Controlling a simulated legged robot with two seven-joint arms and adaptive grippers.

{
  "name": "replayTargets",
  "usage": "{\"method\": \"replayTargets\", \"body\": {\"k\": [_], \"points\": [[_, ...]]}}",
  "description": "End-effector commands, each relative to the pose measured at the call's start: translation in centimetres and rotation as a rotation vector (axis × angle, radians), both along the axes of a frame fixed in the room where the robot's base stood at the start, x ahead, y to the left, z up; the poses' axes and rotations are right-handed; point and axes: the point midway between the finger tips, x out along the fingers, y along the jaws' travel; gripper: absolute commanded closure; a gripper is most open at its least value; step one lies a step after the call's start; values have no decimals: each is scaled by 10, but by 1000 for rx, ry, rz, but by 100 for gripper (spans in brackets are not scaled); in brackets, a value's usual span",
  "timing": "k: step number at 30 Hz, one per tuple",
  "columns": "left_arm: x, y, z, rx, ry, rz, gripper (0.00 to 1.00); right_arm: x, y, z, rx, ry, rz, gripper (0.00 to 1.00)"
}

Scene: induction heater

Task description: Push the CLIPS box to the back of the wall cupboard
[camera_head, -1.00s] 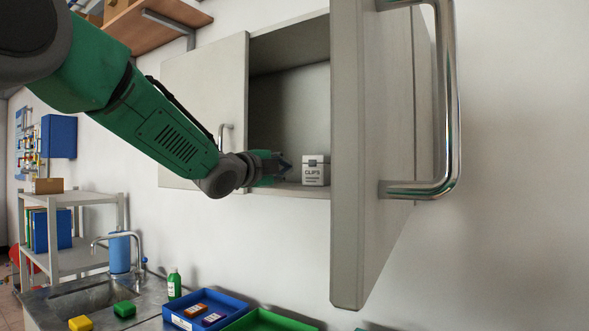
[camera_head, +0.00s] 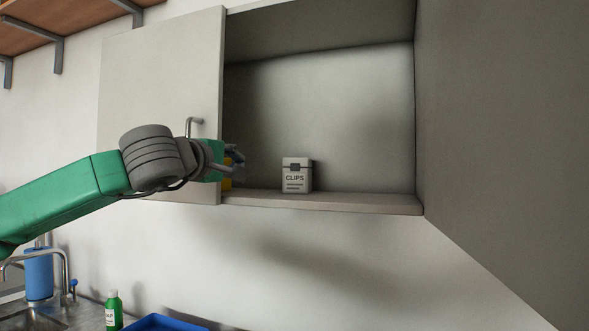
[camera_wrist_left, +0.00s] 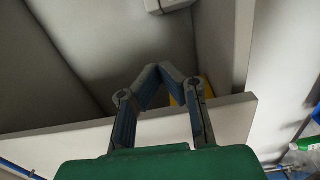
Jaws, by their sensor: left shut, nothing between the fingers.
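The CLIPS box (camera_head: 297,176) is a small white-grey box with a dark clasp and black lettering. It stands upright on the bottom shelf of the wall cupboard (camera_head: 330,204), with bare shelf around it. In the left wrist view the white box at the top edge (camera_wrist_left: 168,4) is only partly visible. My left gripper (camera_head: 238,163) is at the cupboard's opening, left of the box and apart from it. Its fingertips (camera_wrist_left: 160,68) meet in the left wrist view, with nothing between them. My right gripper is not in view.
The closed left door (camera_head: 160,90) with a handle (camera_head: 190,125) is beside my gripper. The right door (camera_head: 500,130) stands open. A yellow object (camera_head: 227,177) is partly hidden behind my gripper. A sink, a green bottle (camera_head: 113,312) and a blue tray (camera_head: 165,323) are below.

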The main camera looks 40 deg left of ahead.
Motion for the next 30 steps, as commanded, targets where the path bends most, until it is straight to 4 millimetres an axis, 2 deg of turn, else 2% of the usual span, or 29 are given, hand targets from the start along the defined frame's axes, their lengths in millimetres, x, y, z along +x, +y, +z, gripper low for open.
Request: {"method": "replayTargets", "body": {"k": [3,8,18,30], "points": [[-7,1,-1,-59,-2,-11,100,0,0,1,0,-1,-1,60],[8,9,-2,-65,0,-11,100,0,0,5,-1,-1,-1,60],[77,43,-6,-66,2,-6,100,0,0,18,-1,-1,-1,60],[155,62,-8,-68,2,-8,100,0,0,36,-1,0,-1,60]]}}
